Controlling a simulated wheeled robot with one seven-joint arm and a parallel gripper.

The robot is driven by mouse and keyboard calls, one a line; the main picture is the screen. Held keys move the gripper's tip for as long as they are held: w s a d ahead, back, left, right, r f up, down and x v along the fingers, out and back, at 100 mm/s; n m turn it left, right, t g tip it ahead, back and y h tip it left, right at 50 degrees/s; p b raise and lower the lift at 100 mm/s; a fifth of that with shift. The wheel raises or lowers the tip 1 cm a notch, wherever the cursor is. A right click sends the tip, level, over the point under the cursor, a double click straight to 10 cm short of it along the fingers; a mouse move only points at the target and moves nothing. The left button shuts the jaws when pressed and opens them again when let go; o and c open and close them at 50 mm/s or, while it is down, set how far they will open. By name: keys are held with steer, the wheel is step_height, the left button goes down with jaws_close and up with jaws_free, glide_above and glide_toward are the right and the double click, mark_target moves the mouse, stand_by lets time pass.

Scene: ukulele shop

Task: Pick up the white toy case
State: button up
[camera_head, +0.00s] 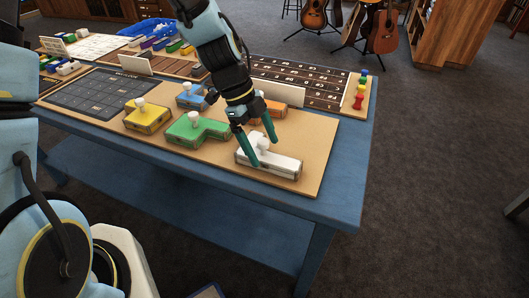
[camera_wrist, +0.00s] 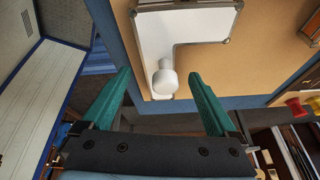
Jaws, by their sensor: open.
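The white toy case (camera_head: 282,164) lies on the tan board at the front right of the blue table, with a round white knob on top. My gripper (camera_head: 265,152) is at the case, pointing down, with its two teal fingers apart on either side of the knob. In the wrist view the white case (camera_wrist: 200,28) shows an L-shaped top, and its knob (camera_wrist: 164,82) lies between the fingertips with a gap on each side. My gripper (camera_wrist: 160,75) is open and empty. I cannot tell whether a fingertip touches the case top.
Green (camera_head: 190,130), yellow (camera_head: 146,119), blue (camera_head: 189,97) and orange (camera_head: 273,110) cases stand nearby on the board (camera_head: 318,150). A dark grid (camera_head: 95,92) lies at left. A lettered rack (camera_head: 310,85) and several coloured pegs (camera_head: 360,92) are behind. Floor at right is clear.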

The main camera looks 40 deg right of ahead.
mark_target(265, 150)
steer(key=shift+x, duration=1.55)
jaws_close()
